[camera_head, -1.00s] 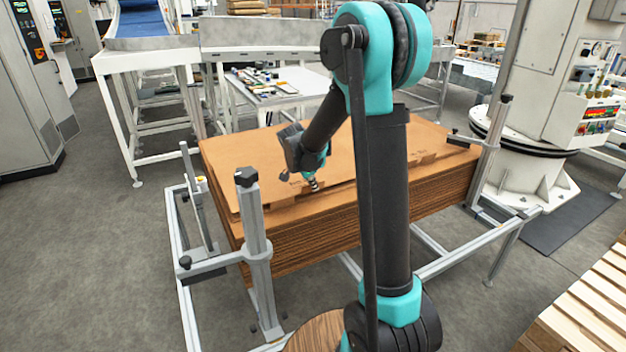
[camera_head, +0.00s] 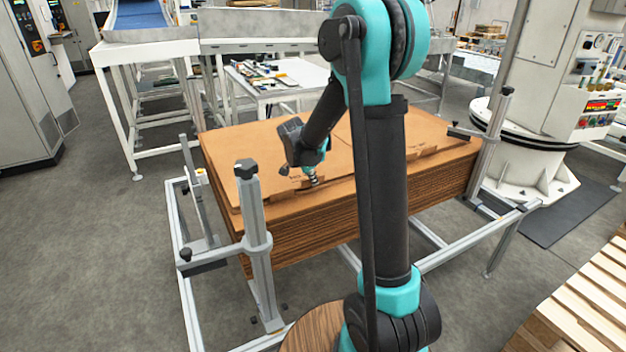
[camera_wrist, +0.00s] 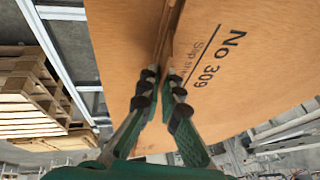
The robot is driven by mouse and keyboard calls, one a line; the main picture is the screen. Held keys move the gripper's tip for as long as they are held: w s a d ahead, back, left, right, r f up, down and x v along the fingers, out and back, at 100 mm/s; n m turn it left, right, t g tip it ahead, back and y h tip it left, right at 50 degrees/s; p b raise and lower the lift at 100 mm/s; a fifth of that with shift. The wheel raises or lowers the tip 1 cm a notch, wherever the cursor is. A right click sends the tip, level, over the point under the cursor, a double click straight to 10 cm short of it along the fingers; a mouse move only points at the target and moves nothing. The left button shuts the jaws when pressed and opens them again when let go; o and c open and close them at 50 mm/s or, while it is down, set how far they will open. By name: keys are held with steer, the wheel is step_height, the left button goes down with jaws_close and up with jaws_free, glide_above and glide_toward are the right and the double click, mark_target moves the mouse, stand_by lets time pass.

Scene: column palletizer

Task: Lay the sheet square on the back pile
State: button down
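A brown cardboard sheet (camera_head: 255,150) lies on top of the pile (camera_head: 320,225), nearly flush with it; a strip of the pile shows along the near side. My gripper (camera_head: 313,178) is at the sheet's near edge, left of the middle. In the wrist view the gripper (camera_wrist: 160,84) has its fingertips close together, one on each side of the edge of the printed sheet (camera_wrist: 240,45), so it looks shut on that edge. The print reads "No 309". My arm hides part of the sheet and the pile in the head view.
A post with a clamp (camera_head: 252,215) stands at the pile's near left corner, another post (camera_head: 495,135) at the right. A grey metal frame (camera_head: 432,240) surrounds the pile. A wooden pallet (camera_head: 585,310) lies at the lower right. A small table (camera_head: 290,78) stands behind.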

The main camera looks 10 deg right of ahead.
steer(key=shift+f, duration=0.35)
steer(key=c, duration=2.2)
jaws_free()
steer(key=o, duration=0.6)
steer(key=shift+c, duration=0.2)
steer(key=v, duration=1.1)
steer(key=s+d+f+n+y, duration=0.1)
steer(key=s+d+f+n, duration=0.1)
steer(key=s+n, duration=0.3)
steer(key=s+d+f+n+y, duration=0.1)
steer(key=s+f+n, duration=0.4)
steer(key=s, duration=0.7)
steer(key=s+d+f+n+y, duration=0.1)
steer(key=s+d+f+n, duration=0.3)
steer(key=s, duration=0.5)
steer(key=shift+s+f+n, duration=0.25)
steer(key=shift+n, duration=0.25)
